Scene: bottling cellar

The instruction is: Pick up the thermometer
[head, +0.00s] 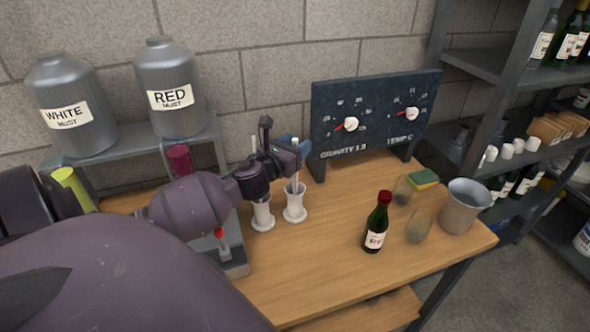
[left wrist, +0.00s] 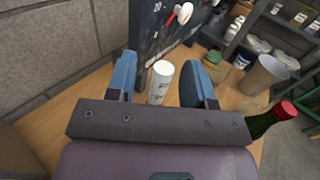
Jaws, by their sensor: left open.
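Two white jars stand on the wooden table in the head view, a left one (head: 262,216) and a right one (head: 295,206), each with a thin pale rod upright in it. I cannot tell for sure which rod is the thermometer. My left gripper (head: 295,147) is at the upper part of the right rod (head: 295,178). In the left wrist view its blue fingers (left wrist: 160,80) are apart, with a white marked cylinder (left wrist: 160,83) between them and visible gaps on both sides. Its lower end is hidden. My right gripper is not in view.
A dark gauge board (head: 372,112) stands close behind the jars. A wine bottle (head: 376,225), a metal cup (head: 464,207) and a sponge (head: 423,177) are to the right. A shelf with two metal cans (head: 170,88) is behind on the left. The front middle of the table is clear.

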